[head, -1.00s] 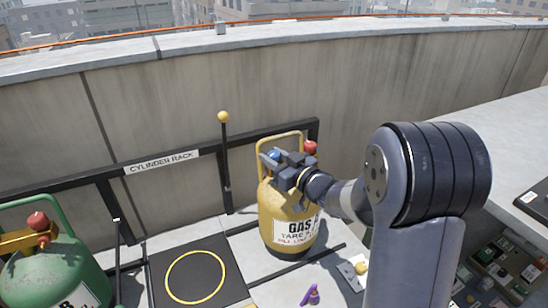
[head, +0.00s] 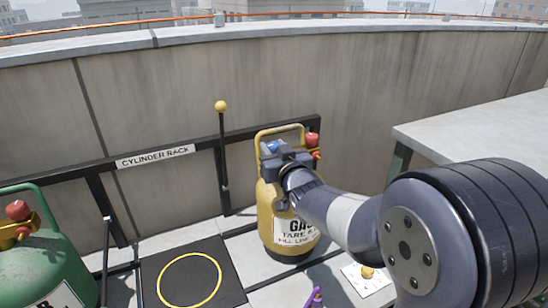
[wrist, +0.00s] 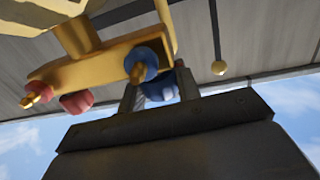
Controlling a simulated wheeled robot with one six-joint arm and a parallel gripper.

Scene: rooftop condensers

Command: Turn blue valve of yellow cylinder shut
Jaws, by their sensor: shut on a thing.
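The yellow cylinder (head: 268,215) stands upright at the rack, with a handle frame and a label reading "GAS" and "TARE". Its blue valve (head: 271,147) shows at the left of the top, partly hidden by my gripper (head: 279,155). In the wrist view the blue valve (wrist: 160,90) sits between the two fingers of my gripper (wrist: 159,92), which is shut on it. A second blue round part with a brass centre (wrist: 146,62) is just beside it. A red valve (head: 312,139) is on the cylinder's right side; reddish knobs also show in the wrist view (wrist: 76,102).
A green cylinder (head: 45,262) with a red valve stands at the left. A black mat with a yellow ring (head: 160,295) lies between. The rack rail (head: 205,146) and wall are behind. A grey bench (head: 490,125) is at the right. A purple tool (head: 315,297) lies on the floor.

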